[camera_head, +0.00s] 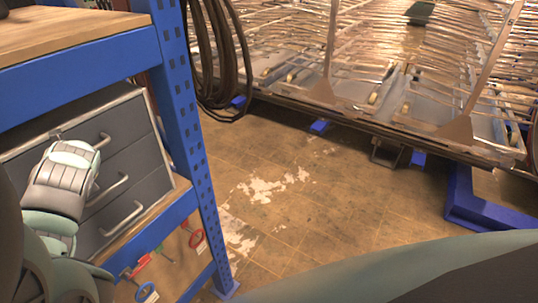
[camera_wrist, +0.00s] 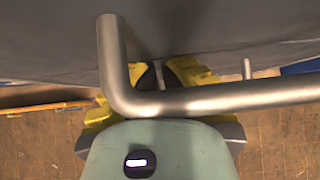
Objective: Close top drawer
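A grey drawer cabinet (camera_head: 128,120) stands on the blue shelf unit at the left of the head view. It has three bar handles: the top drawer's handle (camera_head: 103,141), a middle one (camera_head: 108,190) and a bottom one (camera_head: 122,218). My arm covers the cabinet's left part, so how far the top drawer is out cannot be told. In the wrist view, my gripper (camera_wrist: 160,85) shows yellow finger parts close to a grey drawer face (camera_wrist: 220,25). A metal handle (camera_wrist: 118,65) crosses in front of them; whether it is touched or gripped cannot be told.
A blue shelf post (camera_head: 180,110) stands just right of the cabinet, with a wooden top (camera_head: 70,30) above. Red-handled tools (camera_head: 135,268) hang below. Black cables (camera_head: 225,60) hang behind the post. The tiled floor (camera_head: 300,210) is clear towards the metal rack (camera_head: 380,110).

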